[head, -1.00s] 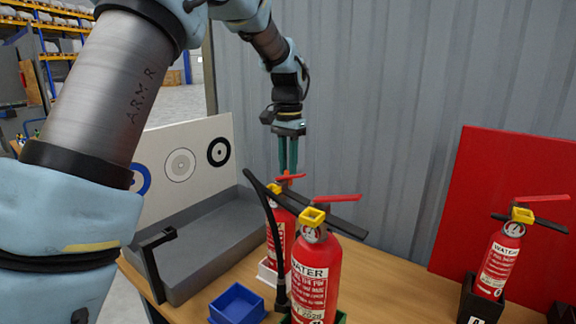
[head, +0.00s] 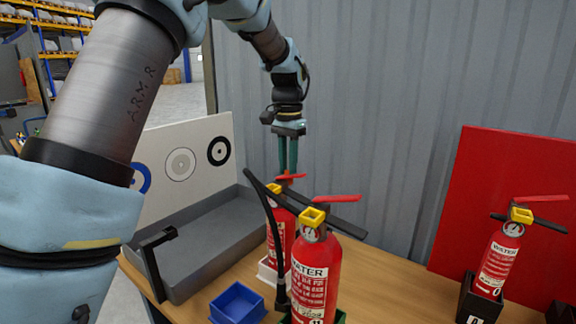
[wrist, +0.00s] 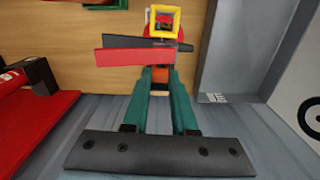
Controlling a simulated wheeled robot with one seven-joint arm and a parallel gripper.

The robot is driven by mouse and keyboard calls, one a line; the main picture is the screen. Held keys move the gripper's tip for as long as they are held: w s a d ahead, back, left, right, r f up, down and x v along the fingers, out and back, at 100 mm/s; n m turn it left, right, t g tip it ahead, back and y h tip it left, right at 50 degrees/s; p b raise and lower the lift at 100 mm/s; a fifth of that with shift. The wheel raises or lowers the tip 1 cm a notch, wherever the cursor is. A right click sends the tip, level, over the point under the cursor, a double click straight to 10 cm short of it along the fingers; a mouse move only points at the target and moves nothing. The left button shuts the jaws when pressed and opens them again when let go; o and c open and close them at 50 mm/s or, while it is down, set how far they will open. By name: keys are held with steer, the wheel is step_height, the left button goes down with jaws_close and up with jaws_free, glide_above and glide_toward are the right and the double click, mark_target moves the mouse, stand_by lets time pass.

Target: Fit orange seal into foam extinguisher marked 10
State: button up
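My gripper (head: 288,172) points down at the handle of the rear red extinguisher (head: 284,232). Its teal fingers are closed on a small orange piece, the seal (wrist: 160,76), seen between the fingertips in the wrist view. The seal is beside the ends of this extinguisher's red and dark levers; whether it touches them I cannot tell. The extinguisher has a yellow square collar (wrist: 165,22) and stands upright in a white holder (head: 266,270). Its number is hidden by the front extinguisher (head: 315,275), which reads WATER and has a partly cut-off number tag.
A blue open box (head: 238,304) is at the front. A grey tray (head: 200,245) with a ringed white board (head: 190,150) stands left. Another WATER extinguisher (head: 500,262) sits in a black holder at right, before a red panel (head: 500,170). The front extinguisher's black hose rises near the gripper.

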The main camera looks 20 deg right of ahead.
steer(key=o, duration=0.5)
steer(key=shift+r, duration=0.1)
step_height(320, 180, up, 11)
steer(key=b, duration=0.2)
steer(key=w+a+f+n, duration=0.1)
steer(key=a+f+n, duration=0.3)
steer(key=a, duration=0.5)
steer(key=w+a+f+n, duration=0.1)
steer(key=a+f, duration=0.5)
steer(key=a, duration=0.3)
steer(key=s+a+f+n, duration=0.2)
steer(key=s+a+f, duration=0.1)
steer(key=a, duration=0.3)
steer(key=s+a+f+n+t, duration=0.1)
steer(key=s+a+f+n, duration=0.1)
steer(key=s+a+f, duration=0.2)
steer(key=s+a+f+n, duration=0.2)
steer(key=s+a+f, duration=0.1)
steer(key=s+a, duration=0.3)
steer(key=shift+a+f+n+t, duration=0.15)
steer(key=shift+a, duration=0.5)
steer(key=shift+a+f+n+t, duration=0.15)
steer(key=shift+a, duration=0.5)
